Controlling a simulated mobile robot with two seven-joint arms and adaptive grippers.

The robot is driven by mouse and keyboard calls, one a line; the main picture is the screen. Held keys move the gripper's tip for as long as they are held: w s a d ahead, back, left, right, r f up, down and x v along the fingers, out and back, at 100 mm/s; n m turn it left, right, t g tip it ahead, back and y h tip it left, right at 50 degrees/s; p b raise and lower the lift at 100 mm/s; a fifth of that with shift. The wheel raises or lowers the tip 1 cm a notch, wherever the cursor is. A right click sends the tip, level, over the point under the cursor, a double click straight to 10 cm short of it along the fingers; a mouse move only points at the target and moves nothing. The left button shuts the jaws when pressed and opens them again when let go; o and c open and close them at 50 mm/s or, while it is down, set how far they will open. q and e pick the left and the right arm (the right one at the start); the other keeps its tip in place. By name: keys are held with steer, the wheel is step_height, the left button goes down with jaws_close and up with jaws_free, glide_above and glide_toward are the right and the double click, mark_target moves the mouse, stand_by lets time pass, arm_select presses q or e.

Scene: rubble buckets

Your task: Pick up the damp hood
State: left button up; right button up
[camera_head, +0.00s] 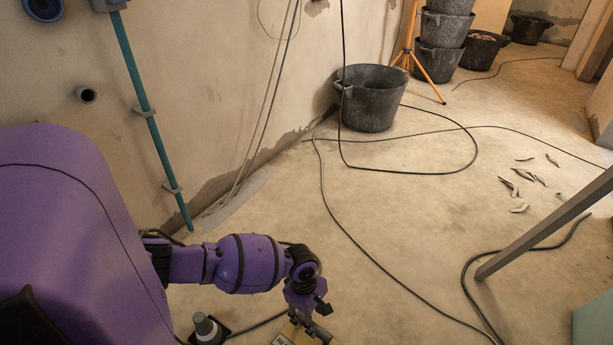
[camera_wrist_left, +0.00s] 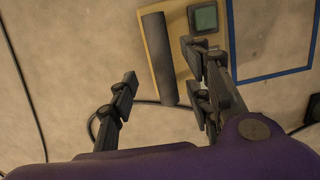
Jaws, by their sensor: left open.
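My left gripper (camera_head: 308,302) is at the bottom middle of the head view, low over the floor. In the left wrist view its two dark fingers stand wide apart (camera_wrist_left: 160,75) with nothing held between them. A long dark grey piece (camera_wrist_left: 158,60), perhaps the damp hood, lies on a yellowish board beyond and between the fingers. The fingers appear apart from it. A green square in a dark frame (camera_wrist_left: 203,18) sits beside it on the board. My right gripper is not in view.
The yellowish board (camera_wrist_left: 152,13) also shows at the head view's bottom edge (camera_head: 290,332). A grey-topped dark object (camera_head: 207,328) stands left of it. Black cables (camera_head: 375,262) cross the floor. A rubble bucket (camera_head: 368,100) stands by the wall. Blue lines (camera_wrist_left: 268,76) mark the floor.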

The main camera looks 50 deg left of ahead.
arm_select(q)
steer(key=shift+d+f+b, duration=0.1)
steer(key=shift+f+b, duration=0.2)
steer(key=shift+f, duration=0.2)
steer(key=f+b, duration=0.2)
steer(key=f, duration=0.1)
steer(key=shift+d+f+b, duration=0.3)
steer(key=shift+d+b, duration=0.05)
steer(key=shift+f, duration=0.2)
steer(key=shift+r, duration=0.15)
steer(key=shift+f+p, duration=0.25)
steer(key=shift+p, duration=0.05)
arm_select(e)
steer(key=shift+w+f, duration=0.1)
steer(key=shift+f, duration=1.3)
arm_select(q)
steer(key=shift+c, duration=0.6)
jaws_close()
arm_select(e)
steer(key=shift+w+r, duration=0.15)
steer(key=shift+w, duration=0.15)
